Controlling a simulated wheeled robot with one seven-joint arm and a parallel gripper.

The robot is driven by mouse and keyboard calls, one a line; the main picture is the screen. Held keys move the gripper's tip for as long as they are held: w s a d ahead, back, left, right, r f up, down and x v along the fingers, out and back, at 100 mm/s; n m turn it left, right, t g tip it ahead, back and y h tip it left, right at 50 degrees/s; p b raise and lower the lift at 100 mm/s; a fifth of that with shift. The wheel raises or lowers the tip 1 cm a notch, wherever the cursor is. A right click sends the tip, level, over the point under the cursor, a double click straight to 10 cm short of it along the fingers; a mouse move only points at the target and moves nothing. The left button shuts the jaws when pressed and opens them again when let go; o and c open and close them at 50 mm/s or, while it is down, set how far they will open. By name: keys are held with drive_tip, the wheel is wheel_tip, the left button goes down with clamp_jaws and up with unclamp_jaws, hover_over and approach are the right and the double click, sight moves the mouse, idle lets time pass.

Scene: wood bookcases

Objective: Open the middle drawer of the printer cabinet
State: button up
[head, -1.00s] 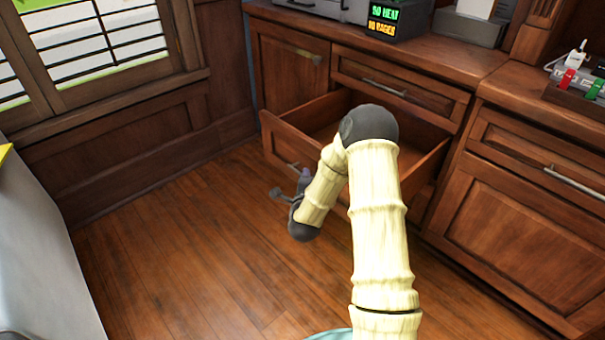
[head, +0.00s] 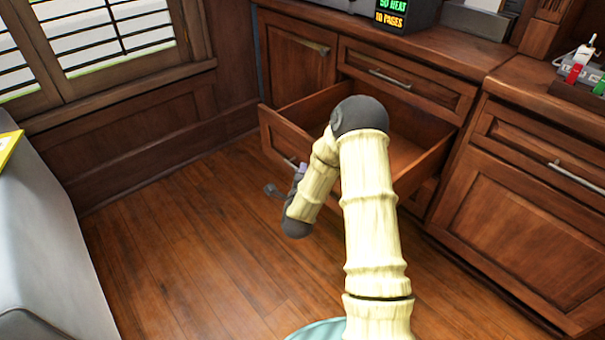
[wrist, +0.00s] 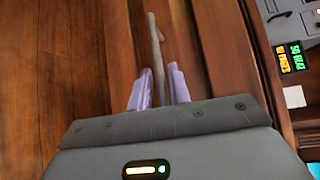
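The middle drawer (head: 283,137) of the wooden printer cabinet is pulled well out, below a closed top drawer (head: 400,84). Its inside looks empty where I can see it; my arm covers part of the drawer. My gripper (wrist: 160,92) is at the outer side of the drawer front. In the wrist view, the drawer's grey bar handle (wrist: 154,45) runs between its two pale purple fingers, which sit close on either side of it. In the head view, the fingers are small and partly hidden by my wrist.
The printer (head: 405,14) stands on the cabinet top. A cabinet door (head: 297,58) is shut at the left. Another cabinet (head: 530,190) stands at the right. A grey piece of furniture (head: 40,220) is at the left edge. The wooden floor (head: 190,240) between is clear.

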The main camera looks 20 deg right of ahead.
drive_tip(key=shift+a, duration=0.1)
drive_tip(key=p+v, duration=1)
drive_tip(key=v, duration=0.7)
drive_tip(key=shift+s, duration=0.15)
idle(0.6)
